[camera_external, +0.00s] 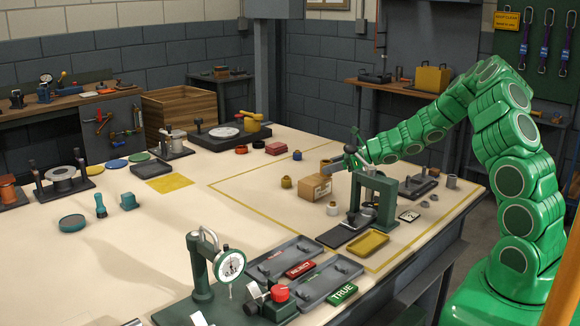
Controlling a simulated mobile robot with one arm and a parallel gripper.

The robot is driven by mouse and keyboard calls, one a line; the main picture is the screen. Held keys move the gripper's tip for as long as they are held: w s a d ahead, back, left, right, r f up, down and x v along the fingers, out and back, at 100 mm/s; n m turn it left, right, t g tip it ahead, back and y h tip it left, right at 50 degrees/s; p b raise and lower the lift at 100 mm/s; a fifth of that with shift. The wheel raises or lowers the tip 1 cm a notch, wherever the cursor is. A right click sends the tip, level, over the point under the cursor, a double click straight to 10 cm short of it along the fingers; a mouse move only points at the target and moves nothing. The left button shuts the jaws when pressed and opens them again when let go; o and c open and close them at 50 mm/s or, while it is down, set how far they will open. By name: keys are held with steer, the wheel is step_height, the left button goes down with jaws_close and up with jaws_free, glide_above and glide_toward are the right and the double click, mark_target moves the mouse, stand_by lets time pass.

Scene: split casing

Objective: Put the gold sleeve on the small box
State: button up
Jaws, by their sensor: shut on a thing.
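The small box (314,187) is a brown carton standing on the table, inside the yellow outlined area. A gold sleeve (286,182) stands on the table just left of the box. My gripper (350,152) is above and to the right of the box, behind the top of a green press. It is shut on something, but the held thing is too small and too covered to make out. A grey piece (333,166) shows just below it, over the box's far right side.
The green press (374,197) stands close right of the box. A pale ring (333,208) lies in front of the box. A gold tray (367,243), grey trays (330,284) and a dial gauge stand (203,265) are nearer.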

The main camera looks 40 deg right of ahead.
steer(key=w+a, duration=0.2)
steer(key=shift+w+a, duration=0.15)
steer(key=shift+w, duration=0.25)
steer(key=shift+f, duration=0.7)
steer(key=shift+f, duration=0.15)
steer(key=o, duration=1.2)
steer(key=shift+r, duration=0.2)
steer(key=v, duration=1.2)
steer(key=shift+f, duration=0.2)
